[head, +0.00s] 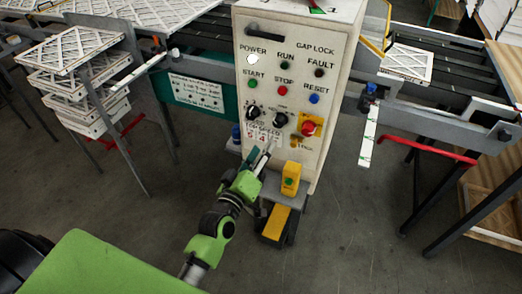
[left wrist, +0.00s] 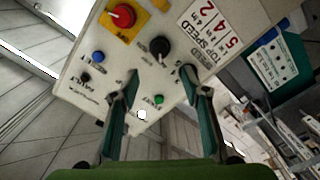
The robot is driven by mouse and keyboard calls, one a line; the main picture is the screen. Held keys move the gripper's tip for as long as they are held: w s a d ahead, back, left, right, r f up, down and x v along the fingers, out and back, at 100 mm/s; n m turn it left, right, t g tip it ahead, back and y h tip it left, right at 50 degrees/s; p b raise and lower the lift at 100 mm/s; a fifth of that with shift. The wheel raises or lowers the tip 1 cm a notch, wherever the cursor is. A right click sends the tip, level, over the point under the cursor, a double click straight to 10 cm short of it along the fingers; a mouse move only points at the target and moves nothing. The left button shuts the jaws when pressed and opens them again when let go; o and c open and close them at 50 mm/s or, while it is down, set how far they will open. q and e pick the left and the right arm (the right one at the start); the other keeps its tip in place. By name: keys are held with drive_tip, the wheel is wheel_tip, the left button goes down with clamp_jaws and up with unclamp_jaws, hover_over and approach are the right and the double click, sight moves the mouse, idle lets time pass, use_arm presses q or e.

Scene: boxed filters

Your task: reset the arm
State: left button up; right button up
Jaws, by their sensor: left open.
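My left arm (head: 213,236) reaches from the lower left in the head view. Its green gripper (head: 262,157) is at the lower front of the white control panel (head: 330,75), below the knobs. In the left wrist view the two teal fingers of the gripper (left wrist: 160,80) are apart, with nothing between them but the panel face behind. I cannot tell whether a fingertip touches the panel. My right gripper is not in view.
The panel has a red emergency stop (head: 308,128), black knobs (head: 281,119) and a blue reset button (head: 314,99). A yellow pedestal box (head: 290,178) stands close right of my gripper. Stacked filters (head: 75,85) are at left.

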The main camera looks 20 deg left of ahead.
use_arm(q)
drive_tip(key=s+d+f+m+g+b, duration=0.1)
drive_tip(key=s+f+m+g, duration=0.3)
drive_tip(key=f, duration=0.8)
drive_tip(key=s+d+f+g+h, duration=0.15)
drive_tip(key=s+f, duration=0.35)
drive_tip(key=f, duration=0.7)
drive_tip(key=s+f+m+g+y+b, duration=0.1)
drive_tip(key=s+f+m+g, duration=0.3)
drive_tip(key=f, duration=0.9)
drive_tip(key=s+a+f+m+g, duration=0.1)
drive_tip(key=s+f+g, duration=0.1)
drive_tip(key=s+f, duration=0.5)
drive_tip(key=s+a+f+m+g+b, duration=0.1)
drive_tip(key=s+f, duration=0.6)
drive_tip(key=s, duration=0.9)
drive_tip(key=s+a+f+m+g+y+b, duration=0.1)
drive_tip(key=s+a+f+g, duration=0.2)
drive_tip(key=s+f, duration=0.4)
drive_tip(key=s+g, duration=0.1)
drive_tip(key=s, duration=0.4)
drive_tip(key=shift+s+a, duration=0.25)
drive_tip(key=shift+s, duration=0.1)
